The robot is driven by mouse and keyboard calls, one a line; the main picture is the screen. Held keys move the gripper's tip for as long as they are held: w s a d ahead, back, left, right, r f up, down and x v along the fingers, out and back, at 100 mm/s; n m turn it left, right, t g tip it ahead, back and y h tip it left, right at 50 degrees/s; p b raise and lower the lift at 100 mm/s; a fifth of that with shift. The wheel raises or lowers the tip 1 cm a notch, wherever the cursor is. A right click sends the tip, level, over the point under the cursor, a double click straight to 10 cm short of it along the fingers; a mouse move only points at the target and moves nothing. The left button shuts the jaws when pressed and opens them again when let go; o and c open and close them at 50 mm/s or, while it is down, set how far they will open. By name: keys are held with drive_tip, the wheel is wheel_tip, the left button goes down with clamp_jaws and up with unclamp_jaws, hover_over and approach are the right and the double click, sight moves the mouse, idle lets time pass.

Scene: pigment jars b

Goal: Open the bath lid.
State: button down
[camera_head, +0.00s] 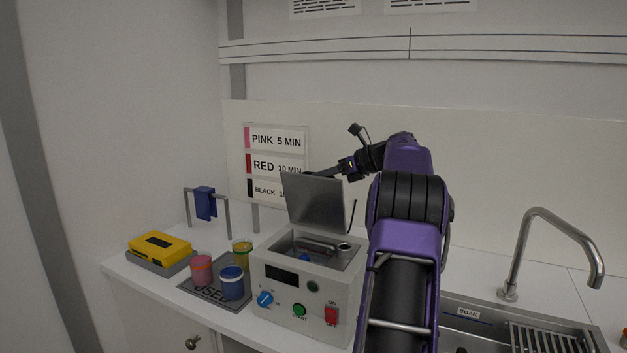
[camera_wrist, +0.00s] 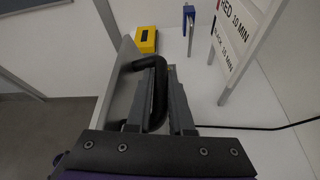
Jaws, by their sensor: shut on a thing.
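The bath (camera_head: 300,276) is a light grey box on the counter with a dial, buttons and a dark display on its front. Its flat grey lid (camera_head: 314,204) stands raised, close to upright, at the back of the opening. Metal parts show inside the open basin. My gripper (camera_head: 309,174) reaches behind the lid's top edge, its fingertips partly hidden there. In the wrist view my gripper (camera_wrist: 163,98) is shut on the black lid handle (camera_wrist: 158,92), with the lid (camera_wrist: 122,85) to its left.
Pink, blue and yellow jars (camera_head: 232,283) stand on a grey mat (camera_head: 208,293) left of the bath. A yellow box (camera_head: 159,248) and a small rack with a blue item (camera_head: 205,203) are farther left. A sink (camera_head: 480,325) with a tap (camera_head: 545,228) is at right. A sign (camera_head: 277,140) stands behind.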

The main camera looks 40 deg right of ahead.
drive_tip(key=shift+w+d+f+m+y, duration=0.1)
drive_tip(key=shift+w+d+m+y, duration=0.2)
drive_tip(key=shift+d, duration=0.25)
drive_tip(key=shift+w+d+f+m+y, duration=0.1)
drive_tip(key=shift+w+d+m+y, duration=0.15)
drive_tip(key=shift+d, duration=0.4)
drive_tip(key=c, duration=0.8)
unclamp_jaws()
drive_tip(key=s+d, duration=0.6)
drive_tip(key=s, duration=0.5)
drive_tip(key=shift+s+d+r, duration=0.15)
drive_tip(key=shift+s+d, duration=0.05)
drive_tip(key=shift+d, duration=0.1)
